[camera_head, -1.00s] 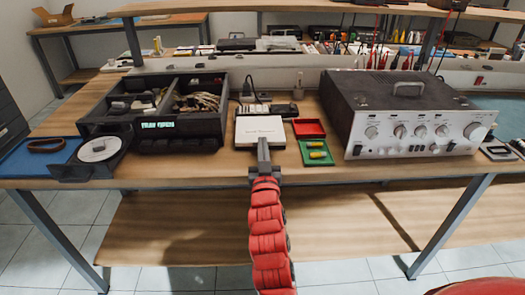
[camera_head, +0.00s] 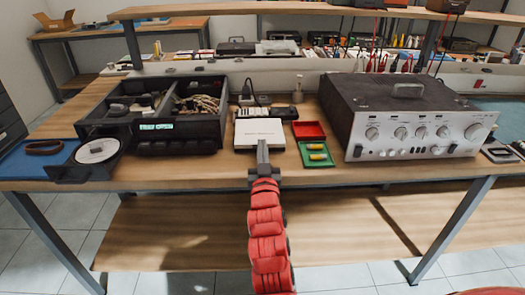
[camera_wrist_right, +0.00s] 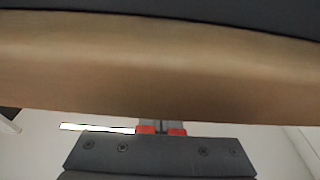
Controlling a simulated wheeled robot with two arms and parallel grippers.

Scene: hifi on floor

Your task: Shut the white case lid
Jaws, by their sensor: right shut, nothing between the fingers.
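The white case (camera_head: 259,133) sits on the wooden table near its front edge, in the middle of the head view. Its pale lid, with a small line of dark text, looks nearly flat; I cannot tell if it is fully shut. My right gripper (camera_head: 263,154) is shut and empty, pointing at the case from the front. Its fingertips overlap the case's front edge in the picture; contact is unclear. In the right wrist view, the red-marked fingers (camera_wrist_right: 161,130) show small below a wooden surface, and the case is not recognisable. My left gripper is not in view.
A black open box (camera_head: 160,117) stands left of the case. Red (camera_head: 309,130) and green (camera_head: 316,163) trays and a silver-fronted amplifier (camera_head: 405,137) stand to the right. The table's front edge (camera_head: 200,183) lies under my right arm.

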